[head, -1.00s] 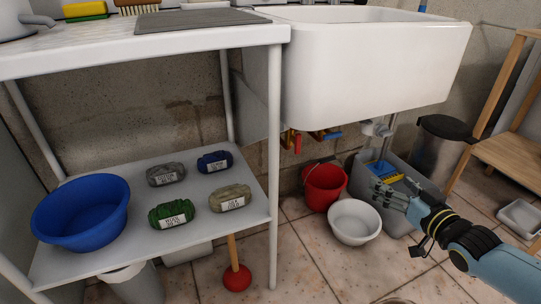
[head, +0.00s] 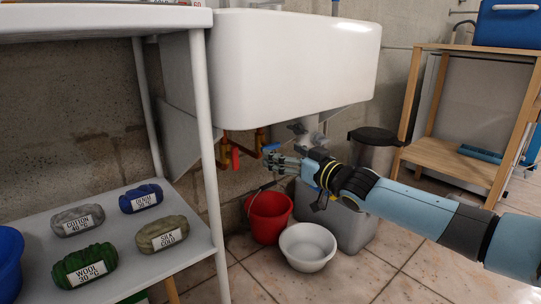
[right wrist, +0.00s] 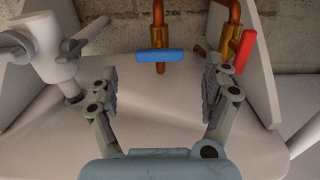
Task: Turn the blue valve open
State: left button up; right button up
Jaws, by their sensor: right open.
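The blue valve handle (right wrist: 160,55) sits on a brass fitting of a copper pipe, and lies crosswise to the pipe. In the head view a small part of the blue handle (head: 271,148) shows under the sink, just beyond my right gripper (head: 285,163). In the right wrist view my right gripper (right wrist: 160,95) is open and empty, its fingers on either side of the view with the blue handle ahead between them. They look apart from the handle. A red valve handle (right wrist: 245,51) is on the neighbouring pipe; it also shows in the head view (head: 235,158). My left gripper is not in view.
The white sink (head: 290,70) hangs above my right gripper. A grey-white drain pipe (right wrist: 45,45) stands left in the wrist view. Below are a red bucket (head: 268,222) and a white basin (head: 307,247).

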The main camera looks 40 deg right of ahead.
aim_at(272, 148)
jog(key=shift+w+a+f+b, duration=0.15)
jog(key=shift+w+b, duration=0.45)
jog(key=shift+w, duration=0.75)
jog(key=shift+w+r+p, duration=0.35)
jog(key=shift+w+p, duration=0.05)
jog(key=shift+w, duration=0.95)
jog(key=shift+w+f, duration=0.15)
jog(key=shift+f, duration=0.05)
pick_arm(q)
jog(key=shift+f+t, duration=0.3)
pick_arm(e)
jog(key=c, duration=1.2)
